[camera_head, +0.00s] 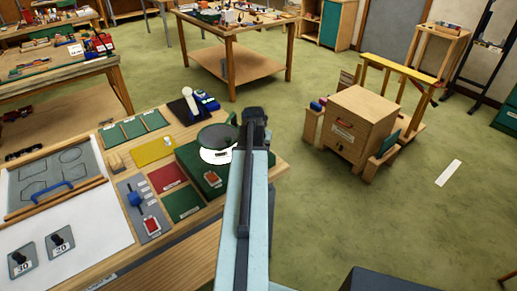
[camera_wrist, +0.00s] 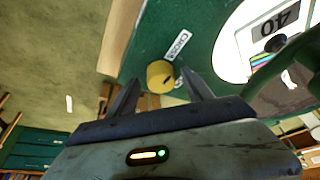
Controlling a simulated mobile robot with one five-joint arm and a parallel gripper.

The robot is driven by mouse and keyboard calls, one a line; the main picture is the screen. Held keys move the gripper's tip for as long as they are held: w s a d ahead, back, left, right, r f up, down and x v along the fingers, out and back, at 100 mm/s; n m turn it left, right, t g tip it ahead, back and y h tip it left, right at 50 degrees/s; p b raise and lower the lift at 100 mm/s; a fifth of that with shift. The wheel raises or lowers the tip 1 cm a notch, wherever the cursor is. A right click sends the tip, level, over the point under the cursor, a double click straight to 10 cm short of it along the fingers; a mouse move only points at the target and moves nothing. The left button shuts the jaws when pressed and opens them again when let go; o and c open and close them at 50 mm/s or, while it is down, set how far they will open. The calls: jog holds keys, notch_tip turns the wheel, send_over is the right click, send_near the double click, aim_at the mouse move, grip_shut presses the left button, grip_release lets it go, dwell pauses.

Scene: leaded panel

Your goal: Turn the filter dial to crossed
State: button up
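The filter dial shows in the wrist view as a round yellow knob (camera_wrist: 160,76) with a dark mark, on a dark green face. A white label (camera_wrist: 178,45) beside it begins "CRO"; the rest is hard to read. My gripper (camera_wrist: 160,80) is open, its two dark fingers on either side of the knob in the picture, with gaps showing. I cannot tell how far the tips are from the face. In the head view my gripper (camera_head: 255,118) is at the right side of the green box (camera_head: 200,172); the knob is hidden there.
A white disc (camera_wrist: 238,58) marked "40" lies beside the knob, with a dark rounded part near my right finger. The wooden bench (camera_head: 100,141) holds several coloured panels and a blue-handled board. Open green floor (camera_head: 330,215) lies to the right, with a wooden cabinet (camera_head: 355,130) beyond.

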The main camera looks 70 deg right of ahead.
jog(key=p+v, duration=0.7)
jog(key=v, duration=0.1)
jog(key=shift+d, duration=0.1)
dwell(0.4)
jog(key=shift+f, duration=0.1)
